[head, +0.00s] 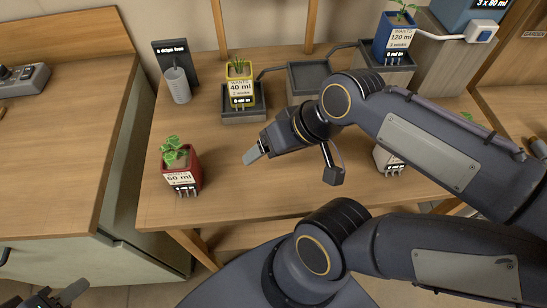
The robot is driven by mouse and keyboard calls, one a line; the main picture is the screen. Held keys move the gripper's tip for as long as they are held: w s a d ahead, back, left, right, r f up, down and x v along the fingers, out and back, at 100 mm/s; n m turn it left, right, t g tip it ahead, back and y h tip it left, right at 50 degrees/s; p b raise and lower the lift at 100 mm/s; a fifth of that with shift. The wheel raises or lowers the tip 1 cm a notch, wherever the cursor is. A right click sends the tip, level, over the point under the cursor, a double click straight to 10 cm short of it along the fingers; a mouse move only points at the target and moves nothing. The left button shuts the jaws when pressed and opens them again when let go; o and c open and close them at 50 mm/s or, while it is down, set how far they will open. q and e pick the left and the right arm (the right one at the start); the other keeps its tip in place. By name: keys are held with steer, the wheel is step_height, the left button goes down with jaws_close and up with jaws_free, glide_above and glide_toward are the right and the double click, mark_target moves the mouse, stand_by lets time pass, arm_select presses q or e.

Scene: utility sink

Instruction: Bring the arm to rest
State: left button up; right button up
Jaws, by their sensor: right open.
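My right gripper (254,155) reaches in from the right over the middle of the wooden table (225,205). It is open, with nothing seen in it, and points left toward a red pot. My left gripper (58,294) is at the bottom left corner, partly cut off by the picture edge, in front of the left counter. Its jaw gap is not clear. My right arm's links cover much of the table's right side.
The red pot (186,177) stands front left, a yellow pot (240,91) behind it on a grey stand. A grey cylinder (178,86), empty grey tray (305,78) and blue pot (394,38) line the back. A white pot (381,158) is half hidden by my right arm.

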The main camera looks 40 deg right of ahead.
steer(key=shift+s+a+f+t, duration=0.3)
steer(key=shift+s+a+f, duration=0.2)
steer(key=shift+s+f, duration=0.3)
steer(key=shift+w, duration=0.1)
